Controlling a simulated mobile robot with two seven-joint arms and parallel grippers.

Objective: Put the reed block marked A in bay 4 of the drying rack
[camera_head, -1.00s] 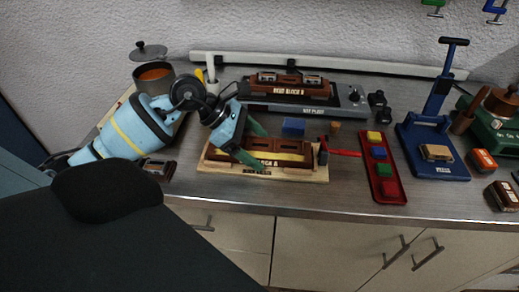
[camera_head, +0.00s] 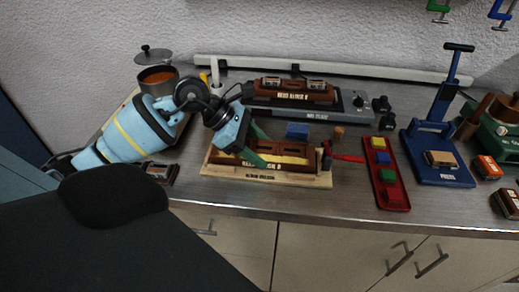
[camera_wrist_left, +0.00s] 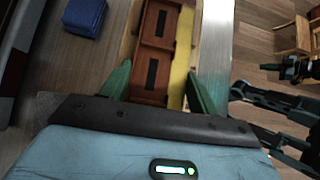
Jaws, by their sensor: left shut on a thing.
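The reed block marked A (camera_head: 296,150) is a long dark brown block lying in a pale wooden fixture (camera_head: 222,171) at the front middle of the bench. My left gripper (camera_head: 258,147) reaches down onto its left part, with green fingers on its front and back sides, and is shut on it. In the left wrist view, the block (camera_wrist_left: 157,55) shows dark slots on top and runs between the fingers (camera_wrist_left: 158,92), beside a yellow strip. The fingers partly hide the label. I cannot make out a drying rack with numbered bays.
A second reed block (camera_head: 290,91) sits on a hot plate (camera_head: 352,103) behind. A blue block (camera_head: 297,130) and a red-handled tool (camera_head: 347,158) are close by. A red tray (camera_head: 394,197), a blue press (camera_head: 440,175) and a pot (camera_head: 158,77) stand around.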

